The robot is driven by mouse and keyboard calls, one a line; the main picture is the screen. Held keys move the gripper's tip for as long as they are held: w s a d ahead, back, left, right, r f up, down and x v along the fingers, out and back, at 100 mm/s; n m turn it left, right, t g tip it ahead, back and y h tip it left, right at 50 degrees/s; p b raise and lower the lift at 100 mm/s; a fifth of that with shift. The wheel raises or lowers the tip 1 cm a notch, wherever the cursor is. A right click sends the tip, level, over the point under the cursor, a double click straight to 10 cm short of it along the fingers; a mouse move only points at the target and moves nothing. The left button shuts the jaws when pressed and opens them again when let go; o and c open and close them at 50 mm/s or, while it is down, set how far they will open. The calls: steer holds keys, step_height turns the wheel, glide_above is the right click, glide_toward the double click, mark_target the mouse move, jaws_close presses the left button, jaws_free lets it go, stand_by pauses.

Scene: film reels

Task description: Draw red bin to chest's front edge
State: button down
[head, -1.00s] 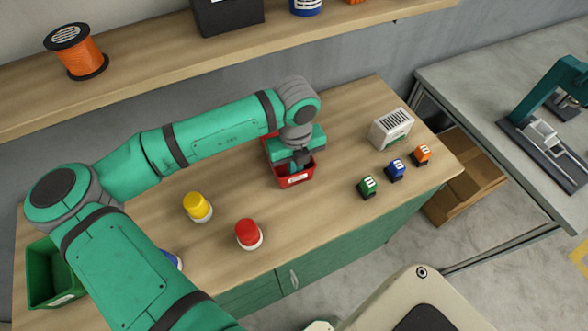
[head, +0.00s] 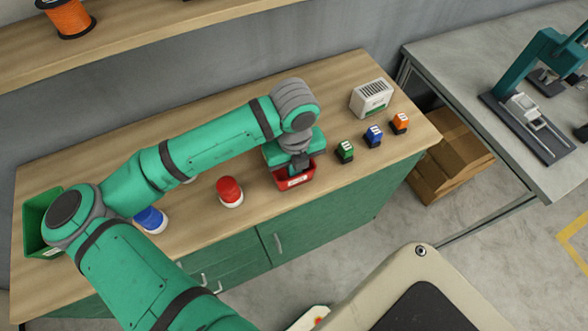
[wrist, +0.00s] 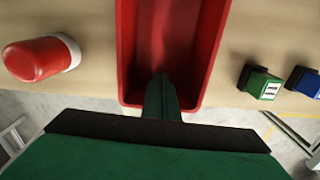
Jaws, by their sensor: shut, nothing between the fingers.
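The red bin (head: 297,180) stands upright on the wooden top of the chest (head: 345,200), close to the front edge, with at most a narrow strip of wood before it in the head view. My gripper (head: 298,168) points down into the bin. In the wrist view the bin (wrist: 212,50) looks empty where I see inside, and my closed fingers (wrist: 162,92) are inside it, at its near end wall. Whether they touch that wall is unclear. The arm and hand hide the bin's back part in the head view.
A red button (head: 229,191) and a blue one (head: 151,219) stand left of the bin. Small green (head: 345,152), blue (head: 373,136) and orange (head: 399,123) blocks and a white vented box (head: 370,97) are right. A green bin (head: 38,222) is far left.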

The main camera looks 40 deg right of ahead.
steer(key=shift+s, duration=0.55)
steer(key=shift+w+a, duration=0.2)
steer(key=shift+w, duration=0.2)
step_height(320, 180, up, 10)
